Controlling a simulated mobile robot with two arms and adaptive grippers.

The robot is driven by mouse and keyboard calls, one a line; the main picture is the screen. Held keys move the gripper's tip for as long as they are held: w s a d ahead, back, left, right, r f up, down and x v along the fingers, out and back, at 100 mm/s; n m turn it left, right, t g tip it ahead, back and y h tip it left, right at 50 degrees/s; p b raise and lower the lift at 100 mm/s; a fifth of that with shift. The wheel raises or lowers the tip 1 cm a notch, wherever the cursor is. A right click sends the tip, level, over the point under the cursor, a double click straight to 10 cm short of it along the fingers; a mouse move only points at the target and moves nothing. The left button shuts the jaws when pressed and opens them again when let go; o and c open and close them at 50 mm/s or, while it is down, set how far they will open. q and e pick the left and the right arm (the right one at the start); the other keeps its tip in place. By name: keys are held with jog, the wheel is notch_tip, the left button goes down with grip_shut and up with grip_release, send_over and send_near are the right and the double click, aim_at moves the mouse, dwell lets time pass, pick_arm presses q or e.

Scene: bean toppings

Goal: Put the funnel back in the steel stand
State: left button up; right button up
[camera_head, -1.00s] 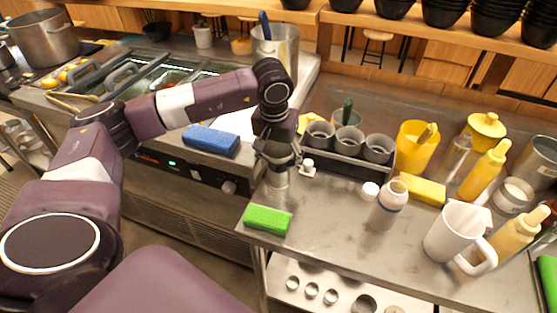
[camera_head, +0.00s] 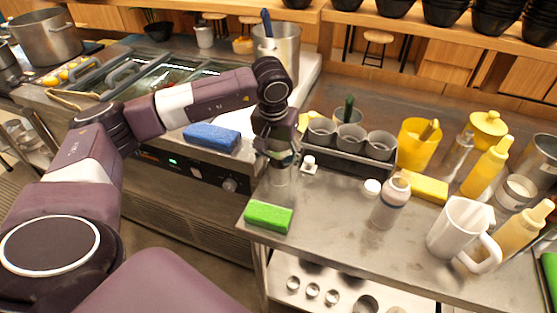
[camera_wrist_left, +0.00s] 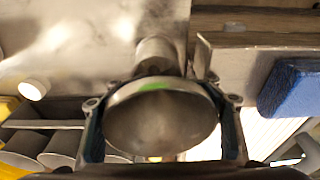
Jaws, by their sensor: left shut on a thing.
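The steel funnel (camera_wrist_left: 160,118) shows in the left wrist view with its round mouth towards the camera, between the fingers of my left gripper (camera_wrist_left: 163,135). The fingers are shut on it. In the head view my left gripper (camera_head: 280,160) is over the left end of the steel table, left of the cup rack. A greyish steel shape below the fingers blends into the table, so I cannot tell funnel from stand there. A steel cylinder (camera_wrist_left: 155,55) and an upright plate (camera_wrist_left: 203,55) show beyond the funnel; I cannot tell whether they belong to the stand. My right gripper is out of view.
A green sponge (camera_head: 268,216) lies at the table's front left corner. A rack with three grey cups (camera_head: 348,158) and a small white-topped object (camera_head: 309,164) are right of the gripper. A bottle (camera_head: 391,203) and white mug (camera_head: 462,232) stand farther right. A blue sponge (camera_head: 211,137) lies left.

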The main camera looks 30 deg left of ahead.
aim_at(280, 169)
pick_arm(q)
jog(key=shift+s+d+f, duration=0.25)
jog(key=shift+s+f, duration=0.05)
jog(key=shift+f, duration=0.35)
jog(key=shift+s+d+f, duration=0.25)
jog(key=shift+s+f, duration=0.05)
jog(key=shift+f, duration=0.3)
jog(key=shift+o, duration=0.4)
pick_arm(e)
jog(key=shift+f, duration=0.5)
pick_arm(q)
jog(key=shift+o, duration=0.2)
jog(key=o, duration=0.9)
jog(key=shift+f, duration=0.1)
jog(key=o, duration=0.5)
jog(key=shift+w+a+f+g, duration=0.2)
jog(key=shift+w+f+g, duration=0.15)
jog(key=shift+w, duration=0.2)
jog(key=shift+o, duration=2.2)
jog(key=shift+r, duration=0.15)
jog(key=shift+s+d+r, duration=0.1)
jog(key=shift+d+r, duration=0.05)
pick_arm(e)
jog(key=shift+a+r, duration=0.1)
